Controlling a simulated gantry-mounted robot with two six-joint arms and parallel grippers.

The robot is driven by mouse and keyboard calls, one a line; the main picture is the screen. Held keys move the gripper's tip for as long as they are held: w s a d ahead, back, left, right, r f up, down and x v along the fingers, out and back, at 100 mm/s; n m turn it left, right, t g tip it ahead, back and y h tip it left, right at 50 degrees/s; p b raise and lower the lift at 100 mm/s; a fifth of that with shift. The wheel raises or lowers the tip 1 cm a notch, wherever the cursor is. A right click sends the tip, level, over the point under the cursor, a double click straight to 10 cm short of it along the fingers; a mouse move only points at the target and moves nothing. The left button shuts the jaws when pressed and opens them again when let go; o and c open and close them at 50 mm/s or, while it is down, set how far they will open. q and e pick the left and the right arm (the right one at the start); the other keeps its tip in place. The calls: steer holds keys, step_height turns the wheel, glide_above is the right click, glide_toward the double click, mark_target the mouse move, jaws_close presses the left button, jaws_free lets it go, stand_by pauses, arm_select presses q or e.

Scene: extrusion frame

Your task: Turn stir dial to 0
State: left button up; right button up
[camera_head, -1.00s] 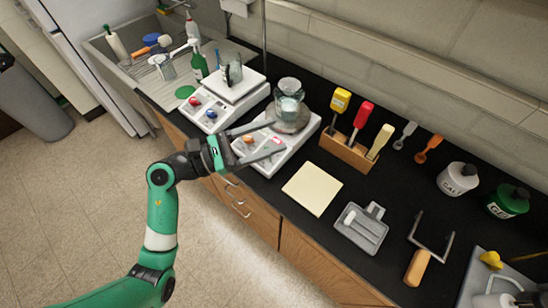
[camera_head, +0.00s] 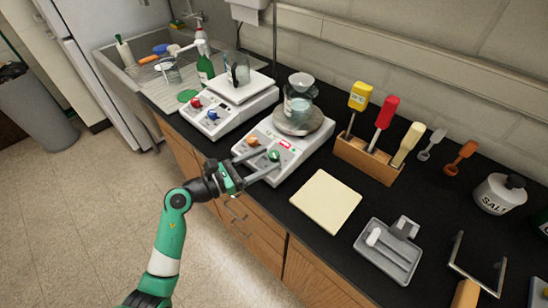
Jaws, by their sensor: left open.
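A white hotplate stirrer (camera_head: 262,128) stands on the black counter, with an orange dial (camera_head: 252,140), a green dial (camera_head: 273,155) and a small red display on its front panel. I cannot read which dial is marked stir. My left gripper (camera_head: 269,158) is open at this panel. Its two grey fingers point at the green dial, one on each side of it in the picture; contact cannot be told. The orange dial is just beyond the upper finger. A glass beaker (camera_head: 297,105) with a white bowl-like top stands on the round plate. My right gripper is out of view.
A second white device (camera_head: 214,121) with red (camera_head: 196,103) and blue (camera_head: 213,115) dials stands to the left. A cream pad (camera_head: 325,201), a grey tray (camera_head: 388,250) and a wooden rack (camera_head: 365,158) of coloured-handled tools lie right. The floor at lower left is clear.

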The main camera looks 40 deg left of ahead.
mark_target(269, 158)
arm_select(q)
steer(key=x, duration=0.3)
steer(key=shift+w, duration=0.2)
jaws_close()
